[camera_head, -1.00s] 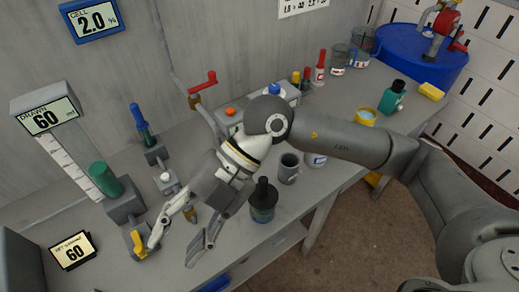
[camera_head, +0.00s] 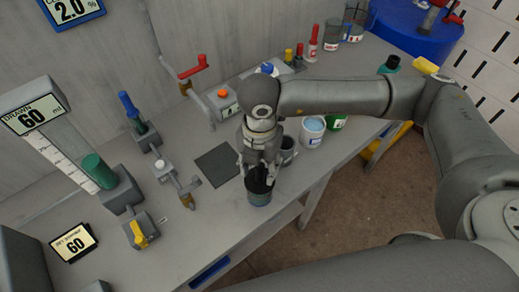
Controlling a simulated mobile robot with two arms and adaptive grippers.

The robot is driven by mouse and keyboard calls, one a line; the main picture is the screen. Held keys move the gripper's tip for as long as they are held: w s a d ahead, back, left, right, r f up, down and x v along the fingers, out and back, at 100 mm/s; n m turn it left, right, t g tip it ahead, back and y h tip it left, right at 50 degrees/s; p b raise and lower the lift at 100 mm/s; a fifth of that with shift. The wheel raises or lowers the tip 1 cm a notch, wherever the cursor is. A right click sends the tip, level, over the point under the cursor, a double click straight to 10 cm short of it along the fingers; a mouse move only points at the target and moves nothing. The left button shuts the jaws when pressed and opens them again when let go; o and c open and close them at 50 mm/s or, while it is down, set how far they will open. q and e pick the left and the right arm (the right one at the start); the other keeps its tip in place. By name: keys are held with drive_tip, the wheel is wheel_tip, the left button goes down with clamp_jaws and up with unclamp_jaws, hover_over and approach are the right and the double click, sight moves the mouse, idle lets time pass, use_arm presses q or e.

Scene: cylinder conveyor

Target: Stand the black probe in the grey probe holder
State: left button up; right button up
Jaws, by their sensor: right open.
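The black probe (camera_head: 259,186) stands in a dark glass jar (camera_head: 259,198) near the front edge of the bench. My right gripper (camera_head: 259,172) points down over the jar, its open fingers on either side of the probe's upper part. The gripper hides most of the probe, and I cannot tell whether the fingers touch it. A grey cup-like holder (camera_head: 288,151), which looks like the probe holder, stands just right of the gripper, partly hidden by it. My left gripper is not in view.
A white pot with blue liquid (camera_head: 312,130) and a green pot (camera_head: 337,122) stand right of the holder. A dark square pad (camera_head: 217,165) lies bare to the left. Valves, including a yellow-handled one (camera_head: 139,235), stand further left. The front bench edge is close to the jar.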

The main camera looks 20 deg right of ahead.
sight(260, 180)
drive_tip(key=shift+f+p, duration=0.3)
drive_tip(key=shift+f, duration=1.55)
clamp_jaws()
